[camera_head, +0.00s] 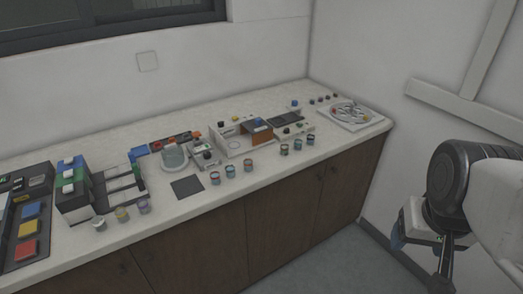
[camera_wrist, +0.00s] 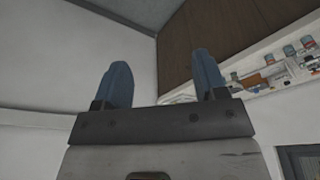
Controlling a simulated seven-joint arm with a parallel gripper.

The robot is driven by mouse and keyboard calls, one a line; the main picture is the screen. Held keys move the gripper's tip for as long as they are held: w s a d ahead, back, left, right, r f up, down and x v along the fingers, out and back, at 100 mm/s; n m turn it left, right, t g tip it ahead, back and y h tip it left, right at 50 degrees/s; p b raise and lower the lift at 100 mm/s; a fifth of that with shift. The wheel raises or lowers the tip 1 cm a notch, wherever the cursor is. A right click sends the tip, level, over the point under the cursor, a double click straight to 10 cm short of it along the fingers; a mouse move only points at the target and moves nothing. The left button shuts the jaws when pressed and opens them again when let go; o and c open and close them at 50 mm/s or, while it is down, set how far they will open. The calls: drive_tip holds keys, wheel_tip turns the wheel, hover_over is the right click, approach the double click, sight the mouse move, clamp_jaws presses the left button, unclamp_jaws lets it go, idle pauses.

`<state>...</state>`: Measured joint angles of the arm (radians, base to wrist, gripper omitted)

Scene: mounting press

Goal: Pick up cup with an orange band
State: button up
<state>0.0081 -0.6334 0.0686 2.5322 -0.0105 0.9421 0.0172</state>
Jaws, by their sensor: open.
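Several small cups stand upright along the front of the counter. Three (camera_head: 230,171) are near the middle, three (camera_head: 297,145) are further right, and three (camera_head: 121,214) are at the left. Their bands are too small for me to tell which cup has the orange one. A few cups also show, tilted by the view, at the upper right of the wrist view (camera_wrist: 289,51). My gripper (camera_wrist: 163,78) has two blue fingers spread apart with nothing between them. It is off the right end of the counter, far from the cups.
The light counter (camera_head: 350,142) runs along the wall above brown cabinets. Behind the cups are a glass bowl (camera_head: 174,158), a white press-like unit (camera_head: 232,140) and a round tray (camera_head: 352,113). A dark square mat (camera_head: 187,186) lies near the front edge. The floor in front is clear.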

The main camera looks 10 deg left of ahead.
drive_tip(key=w+a+f+m+g+y, duration=0.25)
drive_tip(key=w+a, duration=0.55)
drive_tip(key=w, duration=0.5)
drive_tip(key=w+a+f+m+g+y, duration=0.2)
drive_tip(key=w+a+m+y, duration=0.2)
drive_tip(key=w+a, duration=0.65)
drive_tip(key=m+g+y, duration=0.2)
drive_tip(key=m+y, duration=0.4)
drive_tip(key=m, duration=0.1)
approach(248, 165)
drive_tip(key=shift+w+a+f, duration=0.15)
drive_tip(key=shift+a+f, duration=0.25)
drive_tip(key=shift+a, duration=0.1)
drive_tip(key=shift+w+a+f, duration=0.15)
drive_tip(key=shift+a+f, duration=0.2)
drive_tip(key=shift+a, duration=0.1)
drive_tip(key=shift+w+a+f+m+g+y, duration=0.25)
drive_tip(key=shift+w+a+f, duration=0.05)
drive_tip(key=shift+a+f, duration=0.1)
drive_tip(key=shift+x, duration=1.25)
